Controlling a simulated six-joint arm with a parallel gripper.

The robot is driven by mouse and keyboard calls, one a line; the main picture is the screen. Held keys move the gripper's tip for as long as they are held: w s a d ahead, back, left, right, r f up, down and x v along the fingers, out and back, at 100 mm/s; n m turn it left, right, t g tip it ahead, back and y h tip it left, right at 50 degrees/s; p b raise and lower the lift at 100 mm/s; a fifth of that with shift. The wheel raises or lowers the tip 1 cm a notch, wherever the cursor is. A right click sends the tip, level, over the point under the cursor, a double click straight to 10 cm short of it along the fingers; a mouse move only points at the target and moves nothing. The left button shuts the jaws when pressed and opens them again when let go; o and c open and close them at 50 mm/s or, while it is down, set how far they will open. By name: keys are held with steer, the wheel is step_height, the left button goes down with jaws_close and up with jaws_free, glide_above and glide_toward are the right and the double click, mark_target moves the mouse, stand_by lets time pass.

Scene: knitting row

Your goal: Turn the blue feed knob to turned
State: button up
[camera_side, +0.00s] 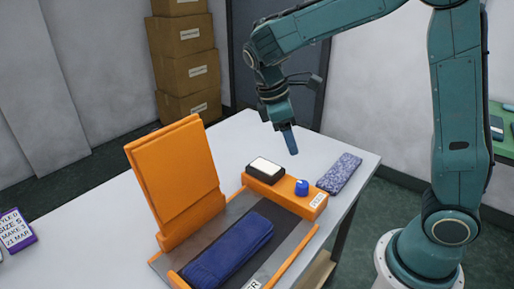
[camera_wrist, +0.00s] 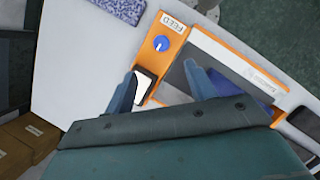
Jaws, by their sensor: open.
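The blue feed knob (camera_side: 302,187) sits on the orange block at the right end of the orange machine. In the wrist view the knob (camera_wrist: 161,43) shows a white pointer mark and lies beside a label reading FEED (camera_wrist: 174,24). My gripper (camera_side: 291,150) hangs above the table, higher than the knob and apart from it. In the wrist view my gripper (camera_wrist: 160,85) has its two fingers spread with nothing between them. The left finger partly covers the white-topped switch (camera_wrist: 143,88).
The white-topped black switch (camera_side: 266,169) stands beside the knob. An orange upright panel (camera_side: 178,178) rises at the left. Folded dark blue cloth (camera_side: 230,250) lies on the machine's grey bed. A speckled blue-grey cloth (camera_side: 340,173) lies right of the knob. Table (camera_side: 235,130) behind is clear.

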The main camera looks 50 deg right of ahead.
mark_target(303, 183)
steer(key=shift+w+a+f+n+g, duration=0.15)
steer(key=shift+w+f, duration=0.1)
steer(key=shift+f, duration=0.15)
steer(key=shift+w+a+f+n+g, duration=0.1)
steer(key=shift+w+f+n+g, duration=0.05)
steer(key=shift+w+f, duration=0.15)
steer(key=shift+s+d+f, duration=0.1)
steer(key=shift+f, duration=0.05)
steer(key=x, duration=1.3)
steer(key=shift+s+d+f, duration=0.1)
steer(key=shift+d+f, duration=0.05)
steer(key=shift+f, duration=0.05)
steer(key=c, duration=1)
